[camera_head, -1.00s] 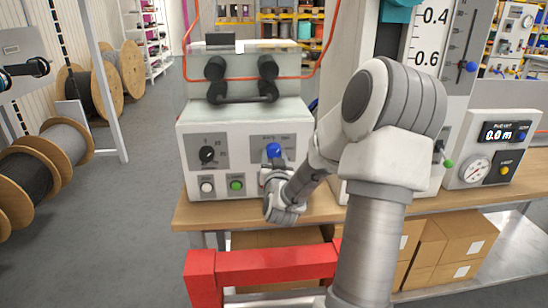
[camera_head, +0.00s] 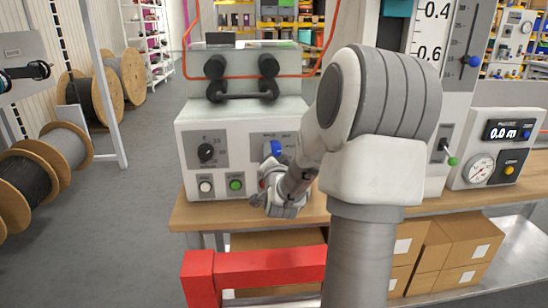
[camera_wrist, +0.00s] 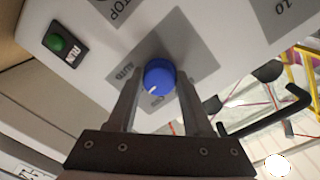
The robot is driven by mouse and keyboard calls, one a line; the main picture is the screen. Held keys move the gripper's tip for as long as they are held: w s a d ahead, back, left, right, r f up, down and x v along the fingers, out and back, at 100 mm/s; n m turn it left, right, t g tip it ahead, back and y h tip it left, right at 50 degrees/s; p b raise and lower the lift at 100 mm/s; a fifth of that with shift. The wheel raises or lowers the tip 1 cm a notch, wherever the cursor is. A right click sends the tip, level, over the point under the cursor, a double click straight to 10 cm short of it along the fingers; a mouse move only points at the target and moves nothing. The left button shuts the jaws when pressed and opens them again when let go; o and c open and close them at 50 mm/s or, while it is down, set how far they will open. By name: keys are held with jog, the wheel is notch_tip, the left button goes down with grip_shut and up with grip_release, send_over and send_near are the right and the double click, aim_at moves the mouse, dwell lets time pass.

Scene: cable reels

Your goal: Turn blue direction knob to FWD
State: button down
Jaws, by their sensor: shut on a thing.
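The blue direction knob (camera_head: 274,148) is on a grey plate on the front of the white control box (camera_head: 243,115). It also shows in the wrist view (camera_wrist: 159,75), with a white mark on its lower left edge. My gripper (camera_wrist: 160,84) has a finger on each side of the knob and is shut on it. In the head view my gripper (camera_head: 271,163) is partly hidden by my wrist. A label reading AUTO is left of the knob in the wrist view. Another label below it is partly covered and unreadable. I cannot read FWD.
A black knob (camera_head: 206,152), a white button (camera_head: 205,186) and a green button (camera_head: 236,184) sit left on the same box. A black handle (camera_wrist: 252,121) lies to the right in the wrist view. A red rail (camera_head: 255,268) runs in front of the bench (camera_head: 205,216).

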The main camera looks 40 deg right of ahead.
jog(key=shift+r+m, duration=0.1)
jog(key=shift+m, duration=0.3)
jog(key=shift+c, duration=1.5)
grip_release()
